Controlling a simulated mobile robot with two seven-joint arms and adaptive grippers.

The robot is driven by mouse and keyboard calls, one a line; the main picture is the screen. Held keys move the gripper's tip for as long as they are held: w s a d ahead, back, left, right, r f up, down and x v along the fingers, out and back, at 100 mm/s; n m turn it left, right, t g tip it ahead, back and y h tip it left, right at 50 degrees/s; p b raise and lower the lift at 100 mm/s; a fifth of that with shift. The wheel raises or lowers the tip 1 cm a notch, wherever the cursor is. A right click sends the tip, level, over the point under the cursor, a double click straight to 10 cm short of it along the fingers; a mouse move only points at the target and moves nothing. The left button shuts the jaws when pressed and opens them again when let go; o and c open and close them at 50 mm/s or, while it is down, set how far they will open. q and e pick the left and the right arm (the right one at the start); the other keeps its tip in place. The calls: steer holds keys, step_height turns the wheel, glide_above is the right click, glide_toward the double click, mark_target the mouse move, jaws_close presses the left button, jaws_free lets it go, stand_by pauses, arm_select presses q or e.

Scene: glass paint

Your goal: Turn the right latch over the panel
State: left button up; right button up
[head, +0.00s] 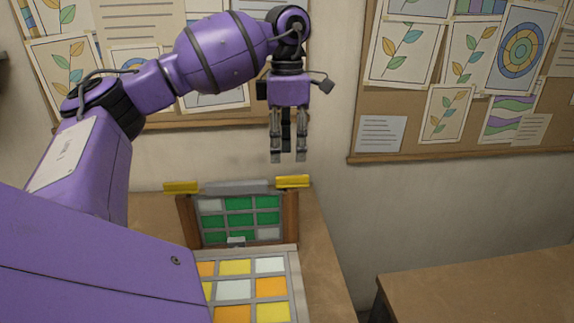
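The right latch (293,181) is a yellow bar on top of the right wooden post (291,215). It lies roughly crosswise, beside the end of a grey bar (235,187). The panel (240,218), with green and pale grey panes, stands upright between the two posts. A matching left latch (181,187) sits on the left post. My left gripper (288,157) points down above the right latch in the picture, with a gap between its fingertips and nothing held. It appears apart from the latch; the depth between them is hard to judge. My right gripper is out of view.
A flat tray (296,285) of yellow, orange and white panes lies in front of the panel on a wooden table (327,285). Another table (480,290) is at the right. Pinboards (405,145) hang on the wall behind. My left arm covers the left side.

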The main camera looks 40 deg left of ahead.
arm_select(q)
steer(key=shift+r, duration=2.7)
steer(key=shift+f, duration=0.1)
